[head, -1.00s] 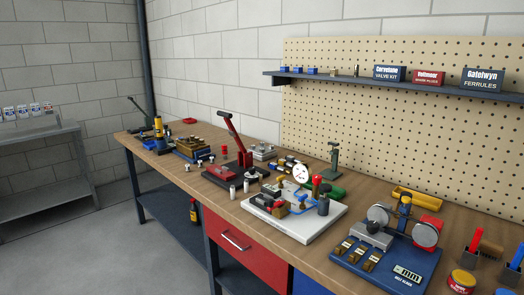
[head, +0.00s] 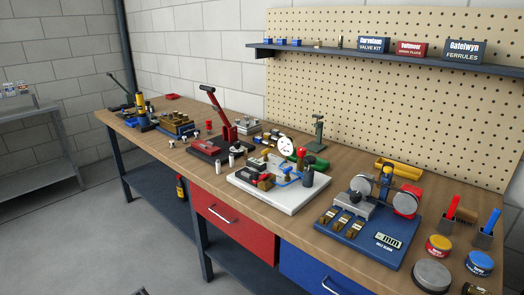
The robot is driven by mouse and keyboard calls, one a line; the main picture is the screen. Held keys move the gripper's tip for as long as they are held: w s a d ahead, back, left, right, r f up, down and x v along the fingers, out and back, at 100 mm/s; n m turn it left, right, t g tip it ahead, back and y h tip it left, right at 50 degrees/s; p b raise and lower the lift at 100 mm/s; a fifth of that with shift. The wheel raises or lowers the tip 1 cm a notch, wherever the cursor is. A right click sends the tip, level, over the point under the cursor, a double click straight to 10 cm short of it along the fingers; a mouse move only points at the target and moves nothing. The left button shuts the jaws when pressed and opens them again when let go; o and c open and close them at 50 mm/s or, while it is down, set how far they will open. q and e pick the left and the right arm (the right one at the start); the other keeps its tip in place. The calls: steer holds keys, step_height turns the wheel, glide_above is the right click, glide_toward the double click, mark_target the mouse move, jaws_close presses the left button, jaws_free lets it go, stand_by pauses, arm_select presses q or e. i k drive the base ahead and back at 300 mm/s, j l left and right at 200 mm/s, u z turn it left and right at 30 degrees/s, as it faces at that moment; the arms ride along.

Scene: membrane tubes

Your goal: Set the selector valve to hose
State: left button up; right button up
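A white base plate (head: 300,207) stands on the middle of the workbench. It carries a round white-faced gauge (head: 286,146), a blue line (head: 290,183), a red-topped part (head: 301,153), a dark cylinder (head: 308,177) and dark and red fittings (head: 264,182). The selector valve may be among these parts, but it is too small to make out, and its setting and any hose marking cannot be read. Neither gripper can be made out in the head view. Only a small dark fragment shows at the bottom edge, and I cannot tell what it is.
A red lever press (head: 222,125) stands left of the white plate. A blue fixture (head: 372,238) with two grey discs stands right of it, with tins (head: 438,246) and brush holders beyond. A shelf (head: 400,58) hangs on the pegboard. Floor in front is clear.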

mark_target(265, 152)
steer(key=i+j+u, duration=0.1)
steer(key=i+u, duration=0.65)
steer(key=i, duration=0.2)
